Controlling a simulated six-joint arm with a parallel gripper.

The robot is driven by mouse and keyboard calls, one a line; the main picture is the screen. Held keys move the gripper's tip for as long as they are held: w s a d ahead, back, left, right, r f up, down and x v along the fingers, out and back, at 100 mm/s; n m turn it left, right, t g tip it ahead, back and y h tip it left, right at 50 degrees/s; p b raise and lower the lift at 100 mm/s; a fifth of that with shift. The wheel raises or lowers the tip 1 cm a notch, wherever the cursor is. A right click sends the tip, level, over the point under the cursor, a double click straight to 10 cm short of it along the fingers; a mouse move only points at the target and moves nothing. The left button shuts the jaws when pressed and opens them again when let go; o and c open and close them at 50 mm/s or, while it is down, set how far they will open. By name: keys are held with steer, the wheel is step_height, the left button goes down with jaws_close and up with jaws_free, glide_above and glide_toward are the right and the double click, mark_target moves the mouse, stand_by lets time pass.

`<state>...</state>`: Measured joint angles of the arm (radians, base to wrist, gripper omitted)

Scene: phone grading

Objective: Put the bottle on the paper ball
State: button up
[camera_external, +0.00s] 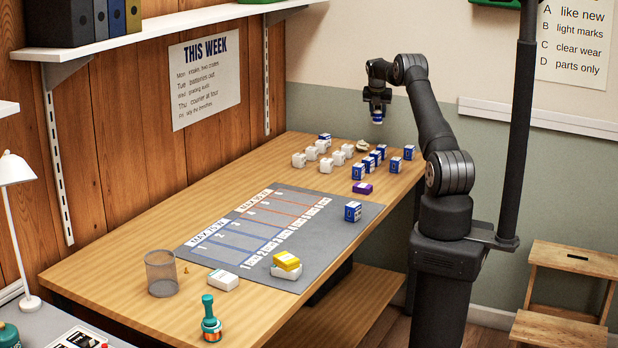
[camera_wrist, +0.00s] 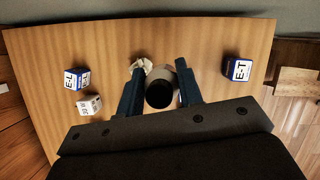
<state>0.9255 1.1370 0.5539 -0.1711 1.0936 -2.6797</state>
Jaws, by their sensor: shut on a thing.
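My gripper (camera_external: 377,101) is raised above the far end of the table and shut on the bottle (camera_external: 377,117). In the wrist view, the bottle (camera_wrist: 160,92) shows end-on as a dark round end with a grey side, between the two fingers of my gripper (camera_wrist: 160,88). The crumpled white paper ball (camera_external: 361,145) lies on the table below the bottle, slightly left of it, with a clear gap between them. In the wrist view, the paper ball (camera_wrist: 141,66) is partly hidden behind the bottle and a finger.
Blue boxes (camera_external: 358,171) and white boxes (camera_external: 298,160) stand close to the paper ball. A purple item (camera_external: 362,187) lies nearer. A grey mat (camera_external: 345,238) with a printed grid covers the middle of the table. A mesh cup (camera_external: 161,273) stands at the near left.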

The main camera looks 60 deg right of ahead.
steer(key=w+f, duration=0.1)
steer(key=w, duration=0.1)
steer(key=w+f, duration=0.1)
steer(key=w+a+f, duration=0.1)
steer(key=w, duration=0.1)
steer(key=shift+w+f, duration=0.25)
steer(key=shift+w, duration=0.1)
steer(key=shift+f, duration=2)
steer(key=shift+f, duration=0.1)
steer(key=o, duration=1)
steer(key=shift+c, duration=0.2)
steer(key=v, duration=1.2)
